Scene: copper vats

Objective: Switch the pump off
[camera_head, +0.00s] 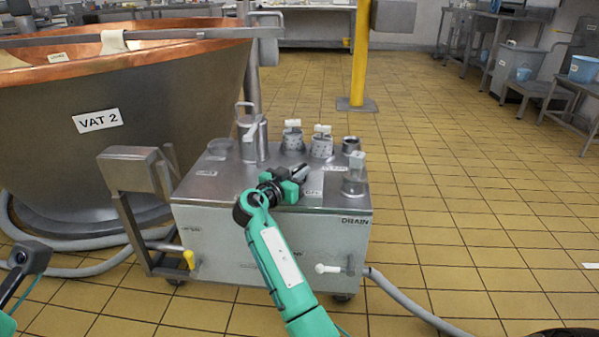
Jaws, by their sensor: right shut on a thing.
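The pump cart (220,245) is a grey steel box on castors beside the vat, with fittings and small labels on its top. My right gripper (301,172) is low over the middle of that top, shut on a small part there. The gripper hides most of this part, which seems to be the pump switch; its position cannot be read. A small label (312,193) lies just in front of the gripper, too small to read surely. A dark end part of my left arm (30,257) shows at the left edge, away from the cart; its jaws cannot be made out.
A copper-lined vat marked VAT 2 (100,150) stands at the left. Perforated cups (293,138) and a lidded can (252,138) stand on the cart's top. Hoses (412,306) run along the floor. A yellow post (360,60) stands behind.

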